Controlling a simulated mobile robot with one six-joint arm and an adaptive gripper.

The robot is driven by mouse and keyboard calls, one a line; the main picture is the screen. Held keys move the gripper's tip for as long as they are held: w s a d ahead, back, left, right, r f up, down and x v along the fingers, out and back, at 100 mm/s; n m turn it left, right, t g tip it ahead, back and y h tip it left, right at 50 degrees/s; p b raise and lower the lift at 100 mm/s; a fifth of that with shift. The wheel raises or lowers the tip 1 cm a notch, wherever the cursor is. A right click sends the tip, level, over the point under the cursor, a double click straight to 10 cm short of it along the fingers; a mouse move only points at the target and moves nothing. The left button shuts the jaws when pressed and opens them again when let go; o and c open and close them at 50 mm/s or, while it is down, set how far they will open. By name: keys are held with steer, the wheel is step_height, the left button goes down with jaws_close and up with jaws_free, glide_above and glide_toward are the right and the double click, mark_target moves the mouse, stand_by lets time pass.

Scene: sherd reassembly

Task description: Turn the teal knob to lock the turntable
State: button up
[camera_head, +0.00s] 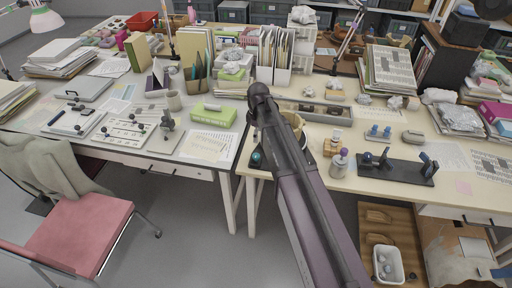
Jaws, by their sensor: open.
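A small dark teal knob (256,158) shows at the front left of a black base on the right-hand table, just left of my arm. A beige round vessel (299,130) stands at the turntable's place and is mostly hidden behind my arm. The turntable itself is hardly visible; only dark edges of its base show on both sides of the arm. My arm crosses the middle of the view from the bottom right up to a dark joint above the vessel. My gripper cannot be made out; the arm hides the space below that joint.
A jar with a purple knob (339,163) and a black stand (397,168) are right of the vessel. A green box (213,114) and papers (206,146) lie to the left. A long grey tray (315,111) lies behind. A pink chair (75,225) stands front left.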

mark_target(256, 155)
steer(key=shift+w+a+r+n, duration=0.35)
steer(key=shift+w+r+n, duration=0.1)
steer(key=shift+r, duration=0.15)
steer(key=shift+f, duration=0.2)
step_height(256, 155, down, 13)
steer(key=b, duration=1.3)
steer(key=shift+f, duration=0.2)
steer(key=shift+c, duration=0.2)
jaws_close()
